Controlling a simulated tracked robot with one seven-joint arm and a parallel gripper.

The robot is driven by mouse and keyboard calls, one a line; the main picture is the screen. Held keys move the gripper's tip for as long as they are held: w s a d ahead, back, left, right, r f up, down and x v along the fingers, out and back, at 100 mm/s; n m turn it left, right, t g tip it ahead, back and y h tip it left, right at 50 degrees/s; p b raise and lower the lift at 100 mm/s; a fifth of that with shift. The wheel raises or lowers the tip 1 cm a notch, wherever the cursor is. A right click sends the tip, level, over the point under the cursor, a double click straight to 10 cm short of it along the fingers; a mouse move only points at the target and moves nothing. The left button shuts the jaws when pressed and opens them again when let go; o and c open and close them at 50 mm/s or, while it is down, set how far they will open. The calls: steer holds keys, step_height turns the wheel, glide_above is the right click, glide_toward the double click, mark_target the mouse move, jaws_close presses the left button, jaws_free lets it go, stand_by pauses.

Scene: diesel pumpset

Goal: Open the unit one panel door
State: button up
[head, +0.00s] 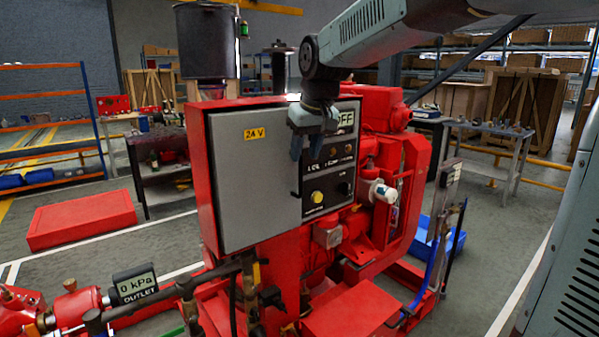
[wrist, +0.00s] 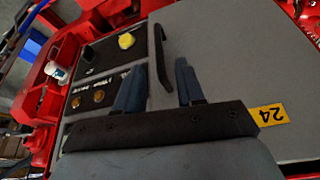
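The panel door (head: 255,185) is a flat grey plate with a yellow "24 V" label, on the front of a red cabinet in the head view. It looks shut against the cabinet; it also fills the right of the wrist view (wrist: 235,50). Its black bar handle (wrist: 160,55) stands along the edge beside the dark control panel. My gripper (head: 310,150) is in front of that edge, pointing down in the head view. In the wrist view my gripper (wrist: 158,68) has its blue fingers apart, one on each side of the handle's line. I cannot tell whether they touch it.
The control panel (head: 328,175) with a yellow knob (head: 317,197) is right of the door. Red engine parts (head: 385,130) stand behind it. An outlet gauge (head: 135,284) and pipes lie low in front. Open floor lies left, beyond a red box (head: 82,219).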

mark_target(301, 168)
steer(key=x, duration=0.6)
steer(key=shift+w+f, duration=0.2)
steer(key=shift+f, duration=0.1)
jaws_close()
